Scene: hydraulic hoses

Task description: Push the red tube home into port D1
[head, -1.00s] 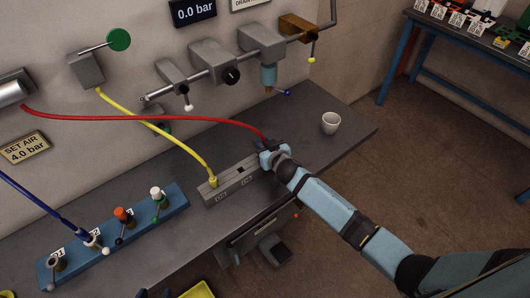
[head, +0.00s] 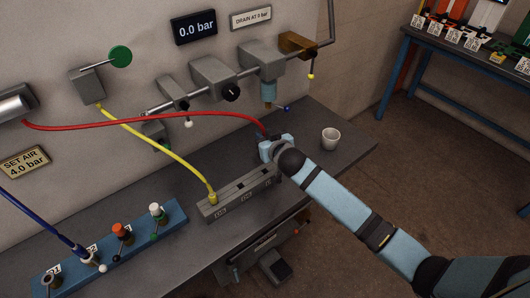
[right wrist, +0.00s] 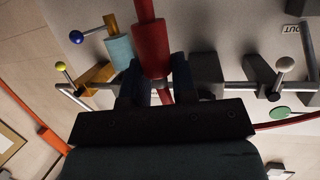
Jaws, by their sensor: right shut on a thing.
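The red tube (head: 150,116) runs from a grey cylinder at the wall on the left to my right gripper (head: 268,142). The gripper is shut on its end. In the right wrist view the red tube's thicker end (right wrist: 151,48) sits between the two fingers (right wrist: 154,82). The grey port block (head: 232,204) lies on the bench, its labels too small to read surely. The gripper is above and behind the block's right end, and the tube looks apart from the block. The tube's tip is hidden in the head view. My left gripper is out of view.
A yellow tube (head: 170,143) stands in the block's left port. A white cup (head: 330,138) is right of the gripper. Wall valves and a pipe (head: 213,78) are behind. A blue valve manifold (head: 140,240) lies front left.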

